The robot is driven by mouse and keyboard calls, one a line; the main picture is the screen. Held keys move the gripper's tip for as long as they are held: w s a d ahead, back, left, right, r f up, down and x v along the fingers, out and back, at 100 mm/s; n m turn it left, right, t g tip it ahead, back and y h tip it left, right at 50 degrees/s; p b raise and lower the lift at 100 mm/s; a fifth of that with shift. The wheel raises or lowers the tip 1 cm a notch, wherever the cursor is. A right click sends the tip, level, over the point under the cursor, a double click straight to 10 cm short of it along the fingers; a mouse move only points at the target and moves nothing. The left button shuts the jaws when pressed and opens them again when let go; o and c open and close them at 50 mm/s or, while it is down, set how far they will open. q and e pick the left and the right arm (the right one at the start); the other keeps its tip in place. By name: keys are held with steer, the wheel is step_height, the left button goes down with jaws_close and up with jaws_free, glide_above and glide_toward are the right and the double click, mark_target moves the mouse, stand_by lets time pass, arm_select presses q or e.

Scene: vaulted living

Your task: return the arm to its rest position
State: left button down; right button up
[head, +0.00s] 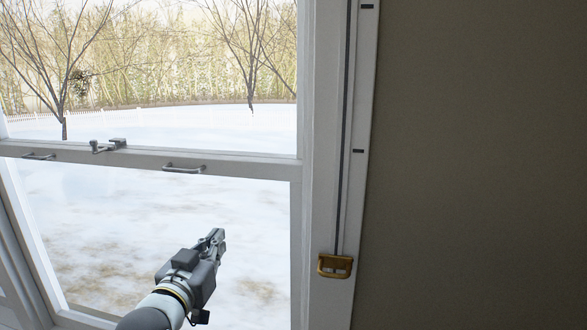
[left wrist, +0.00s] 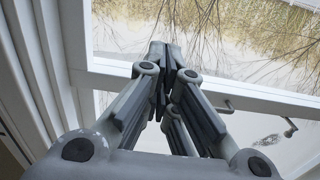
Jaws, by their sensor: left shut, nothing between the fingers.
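My left gripper (head: 218,238) is in front of the lower window pane in the head view, pointing up and to the right. It is shut with nothing between its fingers. In the left wrist view its fingers (left wrist: 165,52) come together in front of the window frame. I cannot tell the exact gap between the fingertips and the glass. My left forearm comes in from the bottom of the head view. My right gripper is not in view.
A white sash window (head: 232,165) fills the left side, with metal handles (head: 184,169) and a latch (head: 108,145) on its middle rail. A brass-coloured pull (head: 335,266) sits on the right frame track. A bare beige wall (head: 480,170) is at right.

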arm_select(q)
steer(key=s+f+g+y, duration=0.1)
steer(key=s+f+g, duration=0.3)
steer(key=s+f, duration=0.5)
steer(key=s+f+g, duration=0.3)
steer(key=s+f, duration=0.2)
steer(key=f, duration=0.9)
steer(key=s+a+f+g+y, duration=0.1)
steer(key=s+f+g, duration=0.4)
steer(key=s, duration=0.5)
steer(key=s+a+f+g, duration=0.1)
steer(key=s+f+g, duration=0.1)
steer(key=s+f, duration=0.6)
step_height(320, 180, down, 23)
steer(key=s+g, duration=0.1)
steer(key=s, duration=0.2)
steer(key=s+a+f+g, duration=0.1)
steer(key=s+a+f, duration=0.1)
steer(key=s+f, duration=1.4)
steer(key=shift+s+a+f+m, duration=0.4)
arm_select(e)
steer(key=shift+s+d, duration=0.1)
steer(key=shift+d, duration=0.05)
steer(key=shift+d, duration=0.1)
